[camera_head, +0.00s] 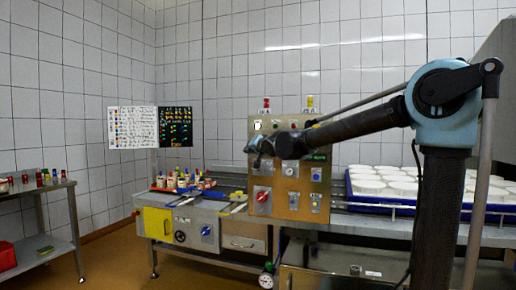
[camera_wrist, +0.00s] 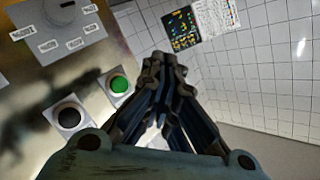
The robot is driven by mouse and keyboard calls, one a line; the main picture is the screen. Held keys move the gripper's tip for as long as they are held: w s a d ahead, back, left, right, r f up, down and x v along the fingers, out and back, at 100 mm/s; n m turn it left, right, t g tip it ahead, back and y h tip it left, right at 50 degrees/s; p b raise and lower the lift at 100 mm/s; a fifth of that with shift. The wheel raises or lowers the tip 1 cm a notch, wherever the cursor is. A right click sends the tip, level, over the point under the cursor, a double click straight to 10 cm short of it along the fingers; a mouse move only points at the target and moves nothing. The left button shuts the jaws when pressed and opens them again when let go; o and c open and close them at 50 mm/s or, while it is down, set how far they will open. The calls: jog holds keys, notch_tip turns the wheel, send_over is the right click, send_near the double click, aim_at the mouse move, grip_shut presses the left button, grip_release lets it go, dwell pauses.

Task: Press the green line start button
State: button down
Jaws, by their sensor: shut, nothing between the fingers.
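The green button (camera_wrist: 118,84) is a round cap on a light square plate on the control panel, left of my gripper's fingertips in the wrist view. My gripper (camera_wrist: 166,72) is shut and empty. Its fingers appear beside the button, and I see no contact with it. A black round button (camera_wrist: 70,116) sits below left of the green one. In the head view my gripper (camera_head: 257,147) is in front of the upper left part of the tan panel (camera_head: 277,213). There I cannot make out the green button for certain.
A labelled rotary switch (camera_wrist: 66,12) is on the panel. A red switch (camera_head: 262,197) sits low on it. White moulds (camera_head: 385,181) fill a blue tray at right. Several small bottles (camera_head: 184,181) stand left of the panel. A dark board (camera_head: 175,127) hangs on the tiled wall.

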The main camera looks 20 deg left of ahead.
jog(key=w, duration=0.7)
jog(key=shift+w+d, duration=0.2)
jog(key=shift+d, duration=0.1)
